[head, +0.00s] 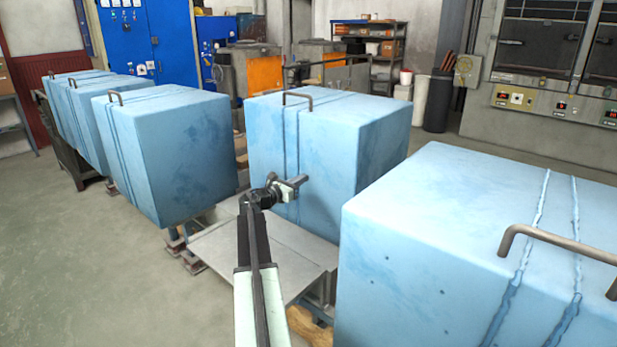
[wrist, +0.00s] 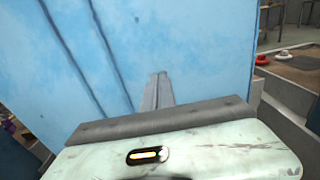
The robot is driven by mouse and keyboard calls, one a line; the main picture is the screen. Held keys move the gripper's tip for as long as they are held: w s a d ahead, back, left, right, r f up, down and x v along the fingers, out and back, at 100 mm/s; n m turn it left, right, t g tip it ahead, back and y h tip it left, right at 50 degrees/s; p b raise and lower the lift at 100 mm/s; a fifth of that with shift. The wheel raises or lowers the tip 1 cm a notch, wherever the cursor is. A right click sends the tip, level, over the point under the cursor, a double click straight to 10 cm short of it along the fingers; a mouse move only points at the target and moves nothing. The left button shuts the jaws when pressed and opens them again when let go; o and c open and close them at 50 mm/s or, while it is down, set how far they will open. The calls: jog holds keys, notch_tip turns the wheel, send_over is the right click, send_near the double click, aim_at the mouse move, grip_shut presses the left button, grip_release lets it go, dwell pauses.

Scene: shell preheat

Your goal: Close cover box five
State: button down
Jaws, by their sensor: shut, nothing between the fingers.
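Several light blue cover boxes with dark wire handles on top stand in a row. No number shows on them, so I cannot tell which is box five. My gripper (head: 297,182) is shut and empty in front of the near face of the middle-right box (head: 325,150). In the wrist view, the shut fingers (wrist: 158,88) point at a blue box face (wrist: 150,45) with two grooves; I cannot tell whether they touch it. A nearer box (head: 430,240) fills the right, its handle (head: 560,240) on top. Another box (head: 165,150) is left of my arm.
A grey metal platform (head: 225,262) lies bare between the boxes, below my arm. Two more boxes (head: 110,120) stand at the far left. Grey floor (head: 70,255) is open at the left. Blue cabinets (head: 155,50) and an oven-like machine (head: 545,95) stand behind.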

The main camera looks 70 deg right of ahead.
jog(key=v, duration=0.9)
jog(key=shift+a+f, duration=0.15)
jog(key=shift+a, duration=0.2)
